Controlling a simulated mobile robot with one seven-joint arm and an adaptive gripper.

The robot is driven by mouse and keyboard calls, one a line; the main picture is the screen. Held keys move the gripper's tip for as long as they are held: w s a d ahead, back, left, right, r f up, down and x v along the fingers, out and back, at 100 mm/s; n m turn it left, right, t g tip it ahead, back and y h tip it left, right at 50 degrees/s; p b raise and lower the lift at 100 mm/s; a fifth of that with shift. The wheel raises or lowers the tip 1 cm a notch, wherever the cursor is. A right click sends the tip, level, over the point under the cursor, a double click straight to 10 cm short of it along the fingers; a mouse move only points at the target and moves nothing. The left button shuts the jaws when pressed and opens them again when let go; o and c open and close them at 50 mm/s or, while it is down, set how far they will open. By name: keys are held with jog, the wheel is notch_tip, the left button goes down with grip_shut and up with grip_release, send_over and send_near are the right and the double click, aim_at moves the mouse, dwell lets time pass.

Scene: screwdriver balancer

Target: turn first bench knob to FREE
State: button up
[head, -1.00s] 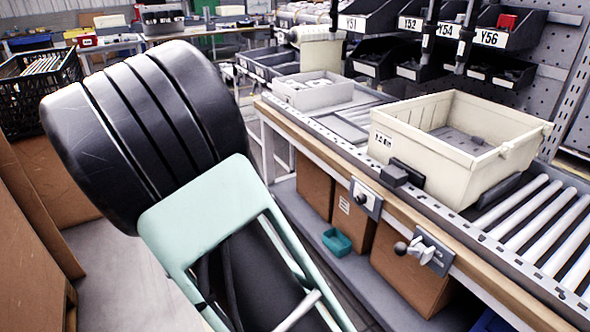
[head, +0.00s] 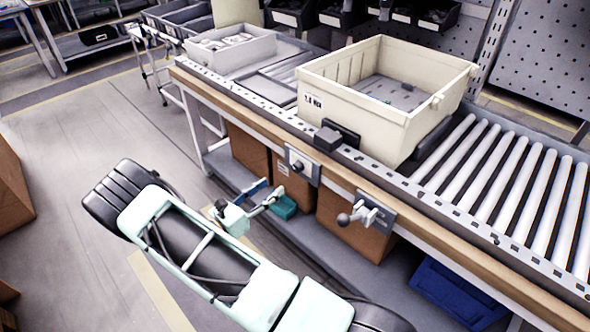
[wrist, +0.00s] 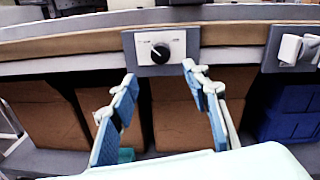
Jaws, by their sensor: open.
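A round black knob (head: 298,166) sits on a small grey plate on the wooden front edge of the bench.
A ball-ended lever (head: 363,214) on another plate juts out to the right of the knob. A cream crate (head: 375,125) and a dark block (head: 327,139) are on the bench above. Brown boxes, a teal bin and a blue bin (head: 458,290) are under it. Open floor lies left.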

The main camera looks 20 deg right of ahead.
aim_at(295, 169)
jog(key=x, duration=1)
jog(key=shift+a, duration=0.1)
jog(key=shift+b, duration=0.3)
jog(key=c, duration=1.2)
